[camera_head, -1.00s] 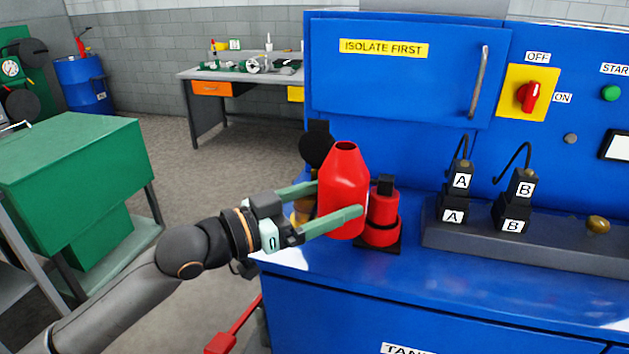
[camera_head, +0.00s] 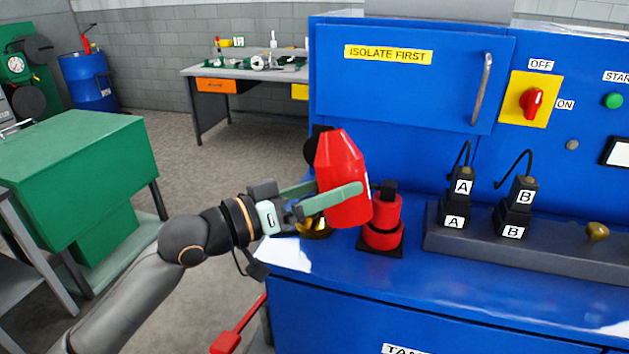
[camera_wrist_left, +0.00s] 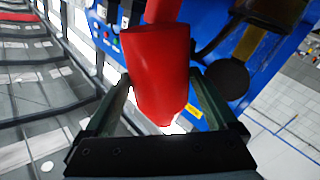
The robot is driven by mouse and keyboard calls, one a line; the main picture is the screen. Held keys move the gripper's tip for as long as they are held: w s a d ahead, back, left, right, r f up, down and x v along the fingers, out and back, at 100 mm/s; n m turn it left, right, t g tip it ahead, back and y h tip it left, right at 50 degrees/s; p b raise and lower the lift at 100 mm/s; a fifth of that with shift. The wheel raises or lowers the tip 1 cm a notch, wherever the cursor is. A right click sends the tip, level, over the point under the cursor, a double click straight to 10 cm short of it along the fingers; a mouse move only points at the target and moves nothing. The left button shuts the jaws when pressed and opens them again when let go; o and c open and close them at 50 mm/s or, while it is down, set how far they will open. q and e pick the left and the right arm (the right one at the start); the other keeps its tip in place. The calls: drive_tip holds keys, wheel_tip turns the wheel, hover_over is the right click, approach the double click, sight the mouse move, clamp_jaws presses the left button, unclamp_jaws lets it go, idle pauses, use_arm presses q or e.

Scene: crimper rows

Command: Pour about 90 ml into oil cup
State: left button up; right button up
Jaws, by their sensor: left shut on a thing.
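A red bottle (camera_head: 343,178) with a tapered top is held above the left end of the blue bench. My left gripper (camera_head: 340,190) is shut around its body, one finger on each side. The bottle is tilted, its top leaning away from the head camera, so its mouth is hidden there. The left wrist view also shows the bottle (camera_wrist_left: 158,70) between the fingers. A yellow piece on a dark base (camera_head: 314,226) stands below and behind the bottle, partly hidden; I cannot tell whether it is the oil cup. No liquid is visible. My right gripper is not in view.
A red cylinder with a black top (camera_head: 382,222) stands close right of the bottle on the blue bench (camera_head: 370,285). Plugs labelled A (camera_head: 457,205) and B (camera_head: 517,208) stand on a grey strip. A blue cabinet (camera_head: 420,95) rises behind.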

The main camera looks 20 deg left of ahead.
sight(325, 174)
use_arm(q)
drive_tip(key=n, duration=0.3)
drive_tip(key=shift+w+a, duration=0.35)
drive_tip(key=shift+s+d+n+p, duration=0.1)
drive_tip(key=shift+n+p, duration=0.4)
drive_tip(key=shift+n, duration=0.3)
drive_tip(key=shift+s+d+f+n+p, duration=0.15)
drive_tip(key=shift+d+n+p, duration=0.05)
drive_tip(key=shift+n, duration=0.55)
drive_tip(key=shift+s+d+f+n+p, duration=0.15)
drive_tip(key=shift+n, duration=0.6)
drive_tip(key=shift+s+d+f+n, duration=0.15)
drive_tip(key=shift+n, duration=0.95)
drive_tip(key=shift+n+p, duration=0.3)
drive_tip(key=shift+p, duration=0.2)
drive_tip(key=r+n+p, duration=0.1)
drive_tip(key=p, duration=0.2)
drive_tip(key=shift+r, duration=0.35)
drive_tip(key=shift+f, duration=0.1)
drive_tip(key=shift+f+n+b, duration=0.1)
drive_tip(key=shift+n+b, duration=0.2)
drive_tip(key=shift+n, duration=0.1)
drive_tip(key=shift+r+n, duration=0.55)
drive_tip(key=shift+n, duration=0.25)
drive_tip(key=shift+w+a+r+n, duration=0.1)
drive_tip(key=shift+r+n, duration=0.3)
drive_tip(key=shift+n, duration=0.15)
drive_tip(key=shift+w+a+r+n, duration=0.1)
drive_tip(key=shift+r+n, duration=0.25)
drive_tip(key=shift+n, duration=0.2)
